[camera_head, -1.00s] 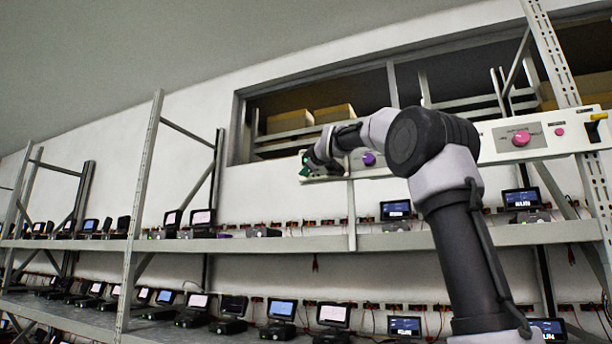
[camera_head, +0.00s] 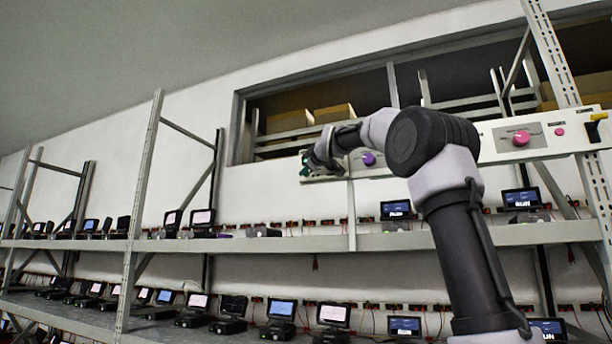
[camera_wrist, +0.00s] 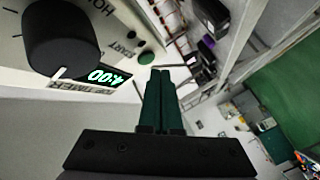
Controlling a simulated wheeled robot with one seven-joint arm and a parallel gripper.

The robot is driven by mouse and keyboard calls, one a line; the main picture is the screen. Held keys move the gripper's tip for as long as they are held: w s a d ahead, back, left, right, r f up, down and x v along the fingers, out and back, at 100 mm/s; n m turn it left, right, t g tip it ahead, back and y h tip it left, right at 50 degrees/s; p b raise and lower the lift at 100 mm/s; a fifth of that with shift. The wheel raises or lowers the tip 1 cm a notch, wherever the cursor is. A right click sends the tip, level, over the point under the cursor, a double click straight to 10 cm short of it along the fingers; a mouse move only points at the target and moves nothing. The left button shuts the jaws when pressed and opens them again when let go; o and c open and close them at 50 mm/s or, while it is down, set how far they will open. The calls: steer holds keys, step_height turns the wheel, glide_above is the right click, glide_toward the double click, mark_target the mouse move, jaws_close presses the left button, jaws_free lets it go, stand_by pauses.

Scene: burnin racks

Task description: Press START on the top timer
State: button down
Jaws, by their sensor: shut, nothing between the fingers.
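The top timer (camera_wrist: 18,62) fills the upper left of the wrist view as a pale panel with a large black knob (camera_wrist: 66,38). Its green display (camera_wrist: 103,75) reads 4:00 above the label TOP TIMER. In the head view my gripper (camera_head: 306,166) is at the left end of the white panel strip, and my wrist hides most of the timer there.
The panel strip also carries a purple knob (camera_head: 369,158) and a pink knob (camera_head: 521,138). Below it, a shelf (camera_head: 300,244) holds several small screen devices and wires. A rack upright (camera_head: 143,190) stands left. Open space lies in front of the shelves.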

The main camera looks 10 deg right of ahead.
steer(key=shift+w+d, duration=0.1)
steer(key=shift+w, duration=0.05)
stand_by(0.4)
steer(key=shift+w+d, duration=0.15)
steer(key=shift+w, duration=0.05)
steer(key=shift+w+d, duration=0.25)
steer(key=shift+w, duration=0.1)
stand_by(0.8)
steer(key=shift+s+a, duration=0.45)
steer(key=shift+s, duration=0.25)
steer(key=shift+s+a, duration=0.75)
steer(key=shift+s, duration=0.25)
steer(key=shift+s+a, duration=0.75)
steer(key=shift+s, duration=0.25)
steer(key=shift+s, duration=0.1)
